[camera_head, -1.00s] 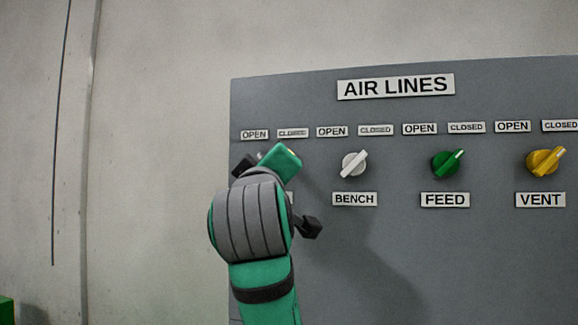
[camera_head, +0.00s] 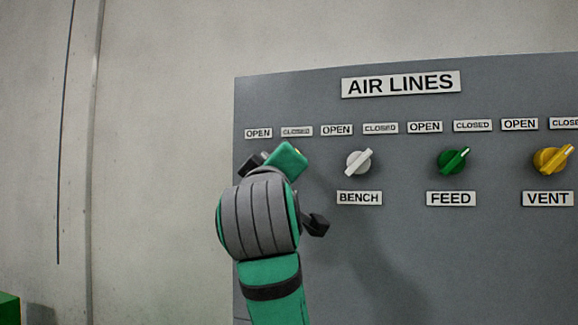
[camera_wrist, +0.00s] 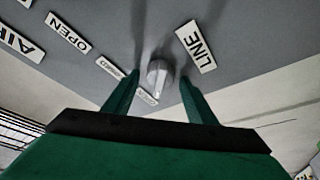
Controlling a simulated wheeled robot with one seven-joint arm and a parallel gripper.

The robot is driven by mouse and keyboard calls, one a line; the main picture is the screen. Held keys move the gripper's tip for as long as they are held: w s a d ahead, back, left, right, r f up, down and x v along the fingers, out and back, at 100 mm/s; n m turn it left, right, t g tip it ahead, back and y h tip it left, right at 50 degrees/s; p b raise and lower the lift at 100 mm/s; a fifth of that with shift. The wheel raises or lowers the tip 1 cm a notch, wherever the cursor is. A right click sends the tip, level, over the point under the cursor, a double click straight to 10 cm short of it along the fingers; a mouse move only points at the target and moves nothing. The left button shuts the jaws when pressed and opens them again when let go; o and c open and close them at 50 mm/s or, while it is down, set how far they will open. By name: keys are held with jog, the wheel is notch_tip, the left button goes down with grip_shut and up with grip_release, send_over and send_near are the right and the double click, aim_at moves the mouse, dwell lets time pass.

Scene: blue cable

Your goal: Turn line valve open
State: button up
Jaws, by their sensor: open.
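The line valve is a pale grey knob (camera_wrist: 160,76) on the grey panel, above its LINE label (camera_wrist: 196,47) in panel terms. In the wrist view its light handle bar points toward the bottom of the picture; at this slant I cannot tell its exact setting. My gripper (camera_wrist: 160,98) is open, its two green fingers on either side of the knob, with gaps visible. I cannot tell how far the fingertips are from the panel. In the head view my gripper and arm (camera_head: 258,215) hide the line valve. OPEN (camera_head: 258,133) and CLOSED (camera_head: 297,131) labels show above it.
To the right on the panel (camera_head: 420,250) are the white BENCH knob (camera_head: 359,162), green FEED knob (camera_head: 453,160) and yellow VENT knob (camera_head: 552,159), all pointing up-right toward CLOSED. Bare wall (camera_head: 165,150) lies left of the panel.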

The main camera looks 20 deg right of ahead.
jog(key=v, duration=1.1)
jog(key=shift+d, duration=0.3)
jog(key=shift+w+a, duration=0.1)
